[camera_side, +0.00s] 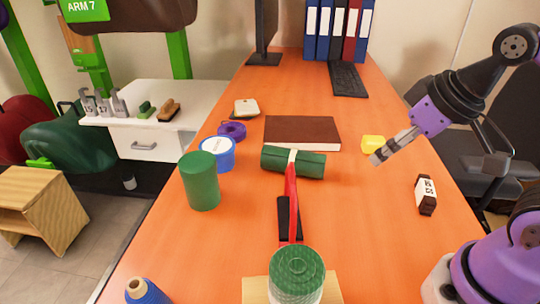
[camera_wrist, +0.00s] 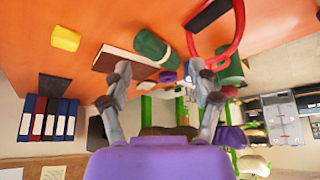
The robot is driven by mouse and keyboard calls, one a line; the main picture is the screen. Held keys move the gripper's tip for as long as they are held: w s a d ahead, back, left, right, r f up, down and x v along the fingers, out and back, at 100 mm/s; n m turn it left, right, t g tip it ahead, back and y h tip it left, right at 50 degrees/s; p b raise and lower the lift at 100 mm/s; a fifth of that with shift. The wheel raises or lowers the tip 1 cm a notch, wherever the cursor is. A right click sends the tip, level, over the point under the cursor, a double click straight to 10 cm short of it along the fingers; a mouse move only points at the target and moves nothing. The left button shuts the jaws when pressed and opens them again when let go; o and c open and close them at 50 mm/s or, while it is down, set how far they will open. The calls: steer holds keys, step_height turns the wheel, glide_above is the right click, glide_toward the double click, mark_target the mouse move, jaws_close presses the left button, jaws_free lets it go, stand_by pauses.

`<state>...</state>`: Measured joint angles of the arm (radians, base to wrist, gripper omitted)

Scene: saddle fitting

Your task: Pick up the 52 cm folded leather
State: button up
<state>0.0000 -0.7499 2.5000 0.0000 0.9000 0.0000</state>
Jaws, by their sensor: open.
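A small dark brown folded bundle (camera_side: 426,195) with a white label band lies on the right of the orange table in the side view. Its label carries dark characters, too small to read surely, perhaps 52. I cannot make it out in the wrist view. My gripper (camera_side: 381,155) is above the table, up and left of the bundle in the side view, apart from it. In the wrist view my gripper (camera_wrist: 159,72) has its two fingers spread with nothing held between them.
A yellow block (camera_side: 373,144) is near my gripper. Bare table (camera_side: 370,220) surrounds the bundle's left side.

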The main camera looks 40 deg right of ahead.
steer(key=d+f+m+g+h, duration=0.1)
steer(key=d+f+m+g, duration=0.15)
steer(key=d+m, duration=0.4)
steer(key=m+g+y, duration=0.1)
steer(key=m+g, duration=0.2)
steer(key=m, duration=0.2)
glide_above(428, 187)
steer(key=shift+n, duration=0.25)
steer(key=f, duration=0.8)
steer(key=shift+w+f, duration=0.15)
steer(key=shift+w, duration=0.15)
steer(key=f, duration=0.5)
steer(key=shift+s+f, duration=0.25)
jaws_close()
